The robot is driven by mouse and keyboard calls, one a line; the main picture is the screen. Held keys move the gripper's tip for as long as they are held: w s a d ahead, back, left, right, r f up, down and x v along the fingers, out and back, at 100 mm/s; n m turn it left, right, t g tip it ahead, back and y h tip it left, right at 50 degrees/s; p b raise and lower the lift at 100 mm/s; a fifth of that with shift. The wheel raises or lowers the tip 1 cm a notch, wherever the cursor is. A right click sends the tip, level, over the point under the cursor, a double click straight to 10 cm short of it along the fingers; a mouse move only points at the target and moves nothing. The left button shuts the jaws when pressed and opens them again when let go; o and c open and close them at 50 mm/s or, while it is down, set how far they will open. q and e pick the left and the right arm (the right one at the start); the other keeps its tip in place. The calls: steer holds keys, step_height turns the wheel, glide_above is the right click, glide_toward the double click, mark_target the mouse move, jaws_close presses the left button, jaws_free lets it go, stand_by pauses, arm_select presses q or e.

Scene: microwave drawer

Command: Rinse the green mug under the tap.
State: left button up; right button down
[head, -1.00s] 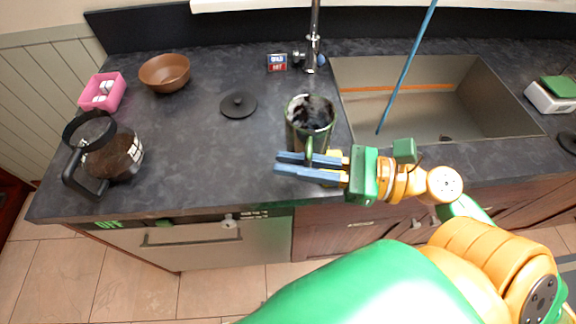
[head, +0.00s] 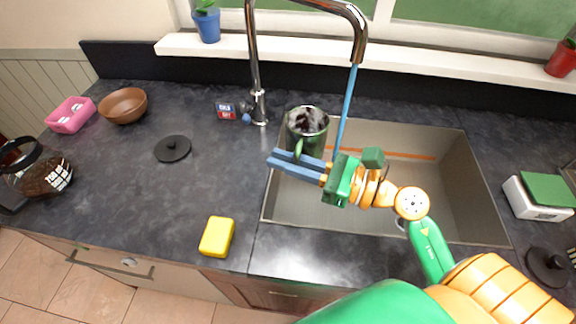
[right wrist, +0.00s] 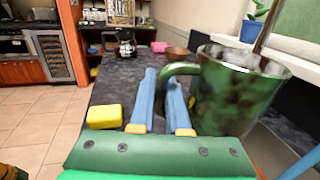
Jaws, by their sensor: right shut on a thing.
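The green mug (head: 312,136) with dark stains is upright at the back left part of the sink (head: 455,190). It also shows large in the right wrist view (right wrist: 235,95). My right gripper (head: 297,165) is shut on the mug's handle, and its blue fingers are on either side of the handle in the right wrist view (right wrist: 163,100). The tap (head: 358,40) arches over the sink, and a thin blue stream of water (head: 348,100) falls from its spout. In the head view the stream passes just right of the mug. My left gripper is not in view.
A yellow sponge (head: 217,237) lies on the counter at the front left of the sink. A black lid (head: 173,149), a brown bowl (head: 123,106) and a coffee pot (head: 45,178) stand further left. A kitchen scale (head: 540,195) is right of the sink.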

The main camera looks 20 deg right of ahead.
mark_target(313, 146)
steer(key=w+d+b, duration=0.1)
steer(key=d, duration=0.1)
steer(key=w+d+f+b, duration=0.1)
steer(key=d, duration=0.1)
steer(key=w+d+b, duration=0.1)
steer(key=d, duration=0.2)
steer(key=shift+f, duration=0.4)
steer(key=d+b, duration=0.1)
steer(key=w+d+b, duration=0.1)
steer(key=d+b, duration=0.1)
steer(key=w+d+b, duration=0.1)
steer(key=shift+d+f, duration=0.3)
steer(key=shift+s, duration=0.1)
steer(key=shift+s+d+b, duration=0.2)
steer(key=shift+s+b, duration=0.3)
steer(key=shift+b, duration=0.05)
steer(key=shift+w+a, duration=0.25)
steer(key=shift+w, duration=0.35)
